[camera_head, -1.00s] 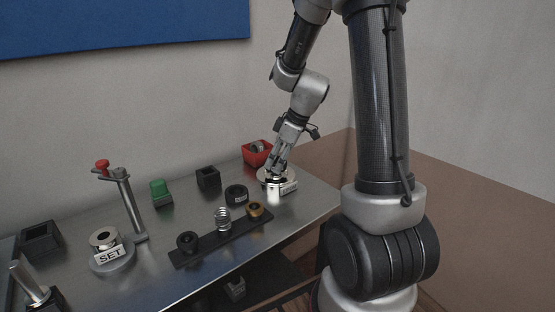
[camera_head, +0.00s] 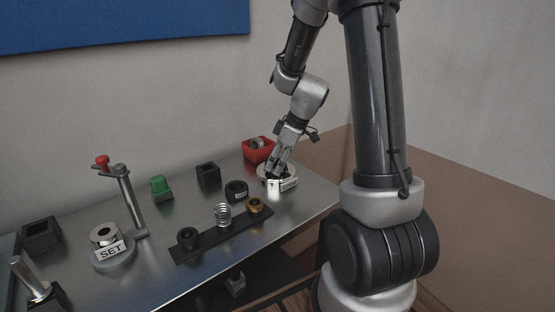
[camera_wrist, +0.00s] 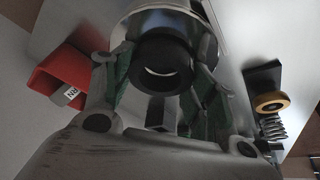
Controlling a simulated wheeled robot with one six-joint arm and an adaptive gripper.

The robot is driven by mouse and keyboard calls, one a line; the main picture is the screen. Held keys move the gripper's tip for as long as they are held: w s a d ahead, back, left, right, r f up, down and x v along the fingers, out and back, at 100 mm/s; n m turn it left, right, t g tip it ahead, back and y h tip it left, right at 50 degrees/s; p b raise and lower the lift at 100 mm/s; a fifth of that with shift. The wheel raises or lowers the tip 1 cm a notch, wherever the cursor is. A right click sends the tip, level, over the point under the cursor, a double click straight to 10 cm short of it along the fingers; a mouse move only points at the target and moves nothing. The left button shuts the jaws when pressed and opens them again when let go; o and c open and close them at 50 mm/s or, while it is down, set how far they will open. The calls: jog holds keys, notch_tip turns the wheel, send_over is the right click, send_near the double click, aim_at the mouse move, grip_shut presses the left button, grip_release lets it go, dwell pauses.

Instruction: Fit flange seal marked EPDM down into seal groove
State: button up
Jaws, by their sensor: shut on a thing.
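My gripper (camera_head: 277,170) is at the round shiny metal housing (camera_head: 277,184) on the right end of the bench. In the wrist view its two fingers (camera_wrist: 160,75) are shut on a black ring seal (camera_wrist: 162,52). The ring is at the mouth of the housing (camera_wrist: 168,18); I cannot tell how deep it sits in the groove. No marking on the held ring is readable. A small light label plate (camera_head: 289,185) is on the housing's front. Another black ring (camera_head: 236,189) with a white label lies on the bench to the left.
A dark strip (camera_head: 208,239) carries a black ring, a spring (camera_head: 223,214) and a brass ring (camera_head: 254,205). A SET fixture (camera_head: 110,251), green button (camera_head: 160,187) and black boxes stand further left.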

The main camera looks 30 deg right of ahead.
jog(key=o, duration=1.1)
jog(key=v, duration=1.2)
